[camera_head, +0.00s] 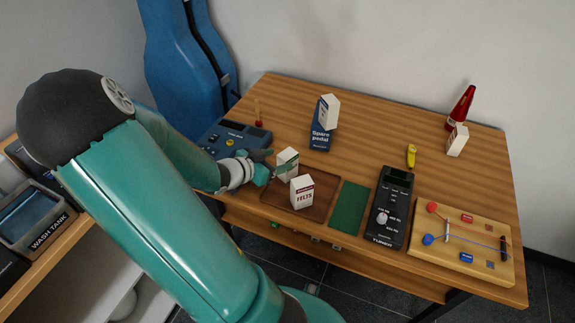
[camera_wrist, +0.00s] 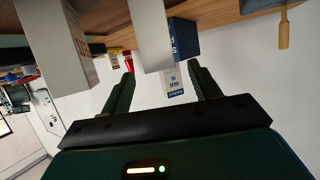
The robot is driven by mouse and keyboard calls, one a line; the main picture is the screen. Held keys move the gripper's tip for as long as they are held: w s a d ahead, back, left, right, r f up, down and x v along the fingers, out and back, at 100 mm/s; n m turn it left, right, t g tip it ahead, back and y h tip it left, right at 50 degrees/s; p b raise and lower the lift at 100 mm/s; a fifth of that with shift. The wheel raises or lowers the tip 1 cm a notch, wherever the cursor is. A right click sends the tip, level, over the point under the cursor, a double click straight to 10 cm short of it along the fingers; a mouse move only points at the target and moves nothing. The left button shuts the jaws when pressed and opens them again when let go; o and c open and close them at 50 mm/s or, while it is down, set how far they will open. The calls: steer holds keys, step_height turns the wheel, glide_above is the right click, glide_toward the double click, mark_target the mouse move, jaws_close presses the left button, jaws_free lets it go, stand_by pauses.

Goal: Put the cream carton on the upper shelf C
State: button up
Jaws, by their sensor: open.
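Several pale cartons stand on the table; I cannot tell by colour which is the cream one. My gripper (camera_head: 267,166) is open, just left of the green-banded carton. In the wrist view, a plain pale carton side (camera_wrist: 150,35) shows between and beyond my open fingers (camera_wrist: 160,68); contact is not clear. No shelf marked C is visible.
A blue Spare pedal box (camera_head: 322,130) has a pale carton (camera_head: 329,112) by it. Another pale carton (camera_head: 457,141) stands near a red bottle (camera_head: 462,105). A green mat (camera_head: 349,207), black device (camera_head: 391,207) and wooden board (camera_head: 460,247) lie right. A wash tank (camera_head: 35,215) is far left.

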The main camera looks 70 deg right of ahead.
mark_target(292, 154)
steer(key=x, duration=0.7)
steer(key=shift+d+f, duration=0.15)
steer(key=c, duration=1.2)
steer(key=shift+o, duration=0.2)
steer(key=shift+r, duration=0.25)
